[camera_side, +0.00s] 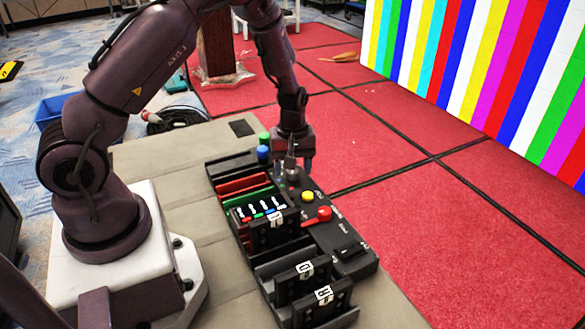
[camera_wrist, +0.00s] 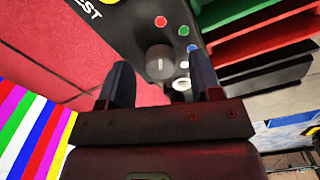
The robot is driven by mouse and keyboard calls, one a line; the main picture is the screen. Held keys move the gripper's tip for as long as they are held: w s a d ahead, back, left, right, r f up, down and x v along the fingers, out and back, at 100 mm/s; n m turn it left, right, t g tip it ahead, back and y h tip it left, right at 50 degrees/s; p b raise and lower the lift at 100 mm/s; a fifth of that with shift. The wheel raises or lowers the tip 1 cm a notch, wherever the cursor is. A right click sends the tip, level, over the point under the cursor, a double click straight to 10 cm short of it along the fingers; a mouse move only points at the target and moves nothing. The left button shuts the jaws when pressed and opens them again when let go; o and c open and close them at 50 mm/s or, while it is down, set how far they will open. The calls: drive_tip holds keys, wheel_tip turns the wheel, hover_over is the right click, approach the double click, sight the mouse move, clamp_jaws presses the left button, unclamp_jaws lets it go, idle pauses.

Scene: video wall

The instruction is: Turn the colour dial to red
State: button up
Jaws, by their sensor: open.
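The colour dial (camera_wrist: 158,63) is a round dark-grey knob in the wrist view, with a small pale mark on its top. Around it on the black panel are a red dot (camera_wrist: 160,22), a green dot (camera_wrist: 183,31), a blue dot (camera_wrist: 192,48) and white spots. My gripper (camera_wrist: 162,78) is open, its two fingers apart on either side of the dial in the picture; I cannot tell if they touch it. In the side view my gripper (camera_side: 293,168) points down over the control panel (camera_side: 345,262) and mostly hides the dial.
A striped video wall (camera_side: 480,60) stands beyond red floor tiles.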

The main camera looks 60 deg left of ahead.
wheel_tip(320, 180, up, 12)
idle(0.4)
drive_tip(key=s+d+r+m+t, duration=0.2)
drive_tip(key=s+d+r+m, duration=0.4)
drive_tip(key=s+r+m, duration=0.1)
drive_tip(key=s+d+r+m+t, duration=0.3)
drive_tip(key=s+d+r+m, duration=0.3)
drive_tip(key=s+r, duration=0.4)
drive_tip(key=shift+s+d+m+t, duration=0.2)
drive_tip(key=shift+s+m+t, duration=0.15)
drive_tip(key=shift+m, duration=0.25)
idle(0.8)
